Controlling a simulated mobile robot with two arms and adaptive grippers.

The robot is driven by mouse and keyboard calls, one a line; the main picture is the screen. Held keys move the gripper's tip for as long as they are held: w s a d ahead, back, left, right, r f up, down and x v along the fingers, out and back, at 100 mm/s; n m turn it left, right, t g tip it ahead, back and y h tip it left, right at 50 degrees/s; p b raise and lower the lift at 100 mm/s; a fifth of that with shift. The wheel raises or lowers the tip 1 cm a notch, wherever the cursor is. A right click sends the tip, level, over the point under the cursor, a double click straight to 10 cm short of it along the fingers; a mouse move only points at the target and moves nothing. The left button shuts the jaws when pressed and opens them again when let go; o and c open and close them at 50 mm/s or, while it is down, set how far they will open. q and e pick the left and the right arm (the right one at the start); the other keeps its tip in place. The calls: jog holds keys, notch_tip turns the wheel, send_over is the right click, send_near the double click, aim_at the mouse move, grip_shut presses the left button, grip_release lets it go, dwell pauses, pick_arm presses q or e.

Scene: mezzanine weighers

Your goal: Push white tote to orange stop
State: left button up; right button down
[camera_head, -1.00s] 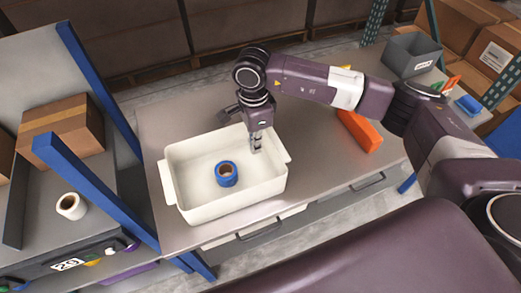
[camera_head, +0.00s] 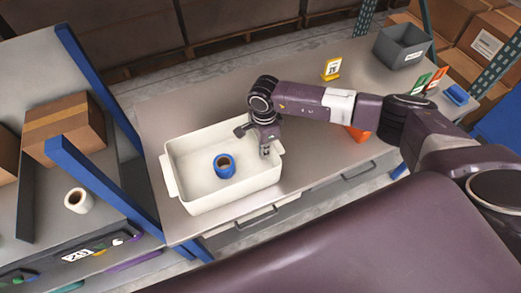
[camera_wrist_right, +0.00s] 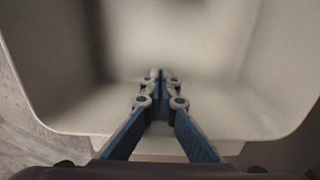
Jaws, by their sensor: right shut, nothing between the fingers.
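The white tote (camera_head: 182,203) stands on the grey bench, and its pale interior fills much of the right wrist view (camera_wrist_right: 215,60). A roll with a blue outer ring (camera_head: 224,166) lies on its floor. My right gripper (camera_head: 265,152) points down at the tote's right end, inside or just over the end wall; I cannot tell whether it touches. In the right wrist view its fingers (camera_wrist_right: 159,78) are shut and empty. The orange stop (camera_head: 358,134) is on the bench to the right, mostly hidden behind my right arm. My left gripper is out of view.
A yellow sign (camera_head: 332,69), a grey bin (camera_head: 402,47) and small green and orange cards (camera_head: 433,80) stand at the bench's far right. A blue-posted rack with a cardboard box (camera_head: 63,125) and a tape roll (camera_head: 78,200) borders the left. Bench between tote and stop looks clear.

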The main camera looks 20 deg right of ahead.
jog(key=d+b, duration=0.4)
jog(key=d, duration=0.5)
jog(key=d+b, duration=0.4)
jog(key=d, duration=0.6)
jog(key=w+d+b, duration=0.1)
jog(key=d+b, duration=0.3)
jog(key=d, duration=0.6)
jog(key=shift+f+b, duration=0.15)
jog(key=shift+b, duration=0.25)
jog(key=shift+d, duration=0.45)
